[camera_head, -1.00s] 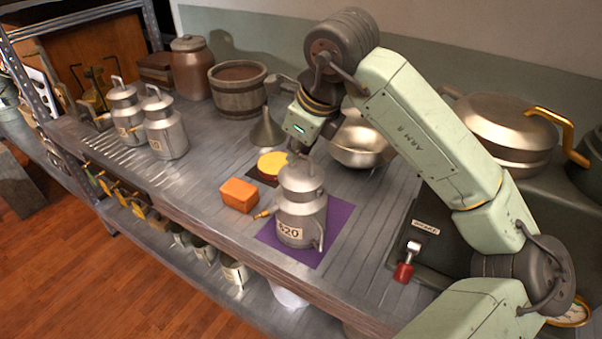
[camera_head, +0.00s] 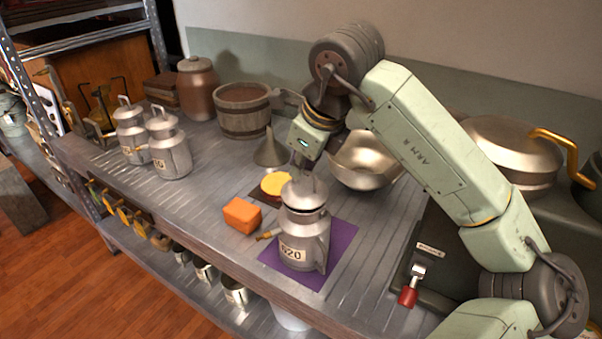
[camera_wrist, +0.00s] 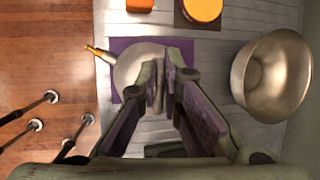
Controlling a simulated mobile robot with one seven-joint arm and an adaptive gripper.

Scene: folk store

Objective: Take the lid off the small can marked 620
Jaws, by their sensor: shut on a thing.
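The small metal can marked 620 (camera_head: 297,252) stands upright on a purple mat (camera_head: 342,240) near the front edge of the shelf top. Its domed lid (camera_head: 304,194) sits at the top of the can, in line with it; I cannot tell whether there is a gap under it. My gripper (camera_head: 306,174) points down over the lid and is shut on the lid's handle, which the fingers mostly hide. In the wrist view my gripper (camera_wrist: 164,88) has its fingers close together over the lid's pale round top (camera_wrist: 135,68).
An orange block (camera_head: 242,215) and a yellow-topped round piece (camera_head: 277,185) lie left of the can. A metal bowl (camera_head: 365,160) and a funnel (camera_head: 271,150) stand behind. Two similar cans (camera_head: 170,150) are farther left. A red-handled lever (camera_head: 409,292) is at the right.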

